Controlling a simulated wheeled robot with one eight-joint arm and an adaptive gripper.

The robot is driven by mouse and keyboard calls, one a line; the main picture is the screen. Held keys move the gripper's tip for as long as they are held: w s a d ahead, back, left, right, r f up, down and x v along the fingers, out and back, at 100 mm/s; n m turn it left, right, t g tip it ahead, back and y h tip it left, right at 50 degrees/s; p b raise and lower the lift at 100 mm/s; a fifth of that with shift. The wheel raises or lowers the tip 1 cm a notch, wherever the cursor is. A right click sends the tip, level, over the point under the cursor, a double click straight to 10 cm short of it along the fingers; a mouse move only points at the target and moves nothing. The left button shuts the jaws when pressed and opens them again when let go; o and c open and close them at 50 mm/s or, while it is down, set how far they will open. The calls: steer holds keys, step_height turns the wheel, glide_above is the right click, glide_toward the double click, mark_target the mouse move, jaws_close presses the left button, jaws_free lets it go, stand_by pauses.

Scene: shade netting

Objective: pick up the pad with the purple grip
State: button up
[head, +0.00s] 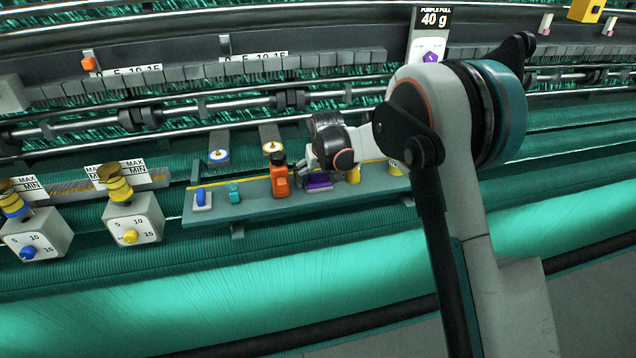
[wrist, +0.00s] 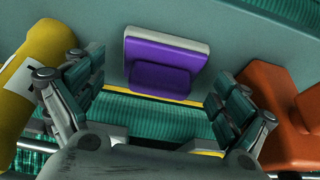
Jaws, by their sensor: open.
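The pad with the purple grip (wrist: 160,62) lies on the grey-green shelf, a light grey slab with a purple block on it. In the head view the pad (head: 318,181) sits between an orange object and a yellow cylinder, partly hidden by my gripper. My gripper (wrist: 162,110) is open and empty, its fingers spread to either side and short of the pad. In the head view my gripper (head: 311,163) is just above and beside the pad. I cannot tell the exact gap.
An orange bottle-like object (head: 280,180) stands left of the pad; it also shows in the wrist view (wrist: 281,118). A yellow cylinder (wrist: 28,85) is close on the other side. A teal piece (head: 234,192) and a blue-topped pad (head: 201,197) stand farther left on the shelf (head: 256,204).

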mark_target(318, 173)
steer(key=shift+f, duration=0.2)
steer(key=c, duration=1.2)
steer(key=shift+o, duration=0.2)
steer(key=shift+r, duration=0.15)
step_height(318, 173, up, 20)
steer(key=shift+p, duration=0.35)
